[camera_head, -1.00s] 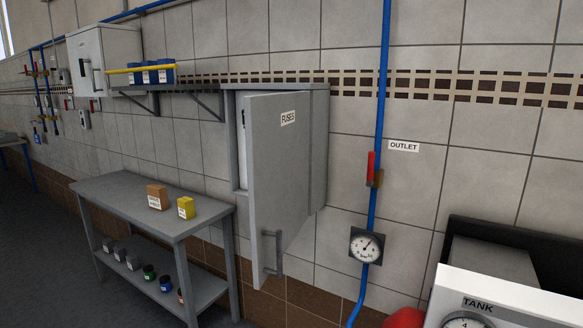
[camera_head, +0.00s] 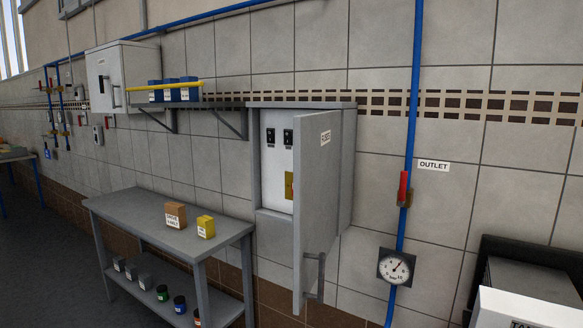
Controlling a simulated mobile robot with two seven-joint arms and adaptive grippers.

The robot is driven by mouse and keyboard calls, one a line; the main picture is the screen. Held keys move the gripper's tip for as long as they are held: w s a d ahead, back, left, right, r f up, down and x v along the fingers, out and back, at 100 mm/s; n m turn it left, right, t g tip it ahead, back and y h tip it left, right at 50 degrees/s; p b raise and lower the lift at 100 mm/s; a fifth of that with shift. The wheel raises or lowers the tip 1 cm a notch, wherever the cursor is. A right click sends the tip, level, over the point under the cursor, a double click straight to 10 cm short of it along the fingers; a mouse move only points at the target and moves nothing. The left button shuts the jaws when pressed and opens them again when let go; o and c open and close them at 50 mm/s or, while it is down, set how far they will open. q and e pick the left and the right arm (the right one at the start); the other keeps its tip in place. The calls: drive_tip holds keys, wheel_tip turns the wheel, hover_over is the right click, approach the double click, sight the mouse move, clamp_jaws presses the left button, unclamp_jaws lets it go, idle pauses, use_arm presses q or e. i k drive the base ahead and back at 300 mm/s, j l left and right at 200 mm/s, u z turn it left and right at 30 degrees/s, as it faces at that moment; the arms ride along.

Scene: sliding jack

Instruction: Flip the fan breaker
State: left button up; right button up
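The fuse cabinet (camera_head: 273,226) hangs on the tiled wall near the middle of the view. Its grey door (camera_head: 316,215), labelled FUSES, stands open and swung out toward me. Inside is a white panel (camera_head: 277,170). Two dark breaker switches show near its top, a left one (camera_head: 271,136) and a right one (camera_head: 288,137); their labels are too small to read. A yellowish part (camera_head: 289,186) sits lower, partly hidden by the door. The door hides the panel's right side. Neither gripper is in view.
A grey table (camera_head: 140,210) with a brown box (camera_head: 176,216) and a yellow box (camera_head: 205,227) stands left of the cabinet. A blue pipe with a red-handled valve (camera_head: 404,188) and a gauge (camera_head: 396,266) is to the right. A shelf with blue boxes (camera_head: 174,92) is above.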

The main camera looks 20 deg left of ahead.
sight(287, 135)
drive_tip(key=k+j, duration=0.1)
drive_tip(key=j, duration=1.5)
drive_tip(key=k+u, duration=0.05)
drive_tip(key=k, duration=0.05)
